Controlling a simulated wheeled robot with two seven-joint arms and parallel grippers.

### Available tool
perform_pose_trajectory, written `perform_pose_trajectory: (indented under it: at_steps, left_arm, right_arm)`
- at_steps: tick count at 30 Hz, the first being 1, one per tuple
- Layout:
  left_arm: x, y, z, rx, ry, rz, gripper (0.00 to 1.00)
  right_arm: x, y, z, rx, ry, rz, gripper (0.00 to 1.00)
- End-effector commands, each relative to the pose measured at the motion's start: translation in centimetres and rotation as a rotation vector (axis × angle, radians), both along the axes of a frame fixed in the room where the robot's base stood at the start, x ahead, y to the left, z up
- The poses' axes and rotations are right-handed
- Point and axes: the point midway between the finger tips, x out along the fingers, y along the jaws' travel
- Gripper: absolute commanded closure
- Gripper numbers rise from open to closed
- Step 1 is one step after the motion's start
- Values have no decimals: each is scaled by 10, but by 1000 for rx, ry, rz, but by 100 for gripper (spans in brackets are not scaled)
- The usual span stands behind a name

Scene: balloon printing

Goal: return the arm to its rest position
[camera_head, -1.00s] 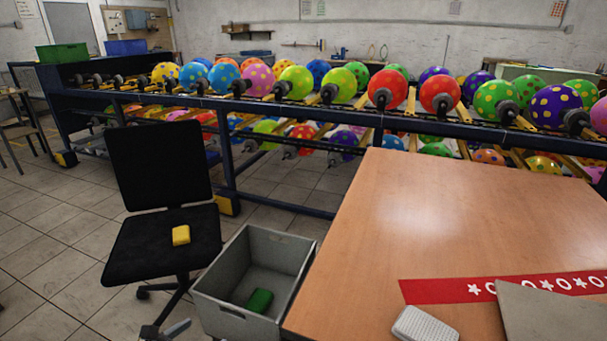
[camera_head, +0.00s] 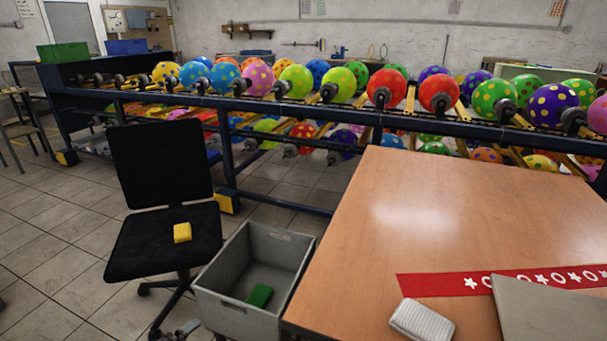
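A small grey shape (camera_head: 187,327) shows at the bottom edge, in front of the chair's foot. It may be the tip of my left gripper, but too little shows to tell its opening or whether it holds anything. My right gripper and arm are not in view. The wooden table (camera_head: 450,215) fills the right side, with no arm over its visible part.
A grey crate (camera_head: 222,304) holding a green block (camera_head: 259,295) stands against the table's left side. A black chair (camera_head: 135,255) carries a yellow block (camera_head: 182,232). A red printed strip (camera_head: 430,286), a white ribbed block (camera_head: 422,320) and a grey board (camera_head: 550,315) lie on the table. A balloon rack (camera_head: 300,104) stands behind.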

Motion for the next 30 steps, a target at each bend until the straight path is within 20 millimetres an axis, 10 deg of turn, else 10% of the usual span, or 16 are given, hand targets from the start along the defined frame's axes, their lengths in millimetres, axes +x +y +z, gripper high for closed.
perform_pose_trajectory:
  at_steps: [15, 22, 30]
  left_arm:
    - [-139, -10, -137, -965, 499, 1410, 12]
    - [-217, -41, -171, -984, 642, 1590, 12]
    - [-223, -36, -221, -945, 657, 1595, 12]
  right_arm:
    - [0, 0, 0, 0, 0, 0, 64]
    - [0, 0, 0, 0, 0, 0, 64]
    - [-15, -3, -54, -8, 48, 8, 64]
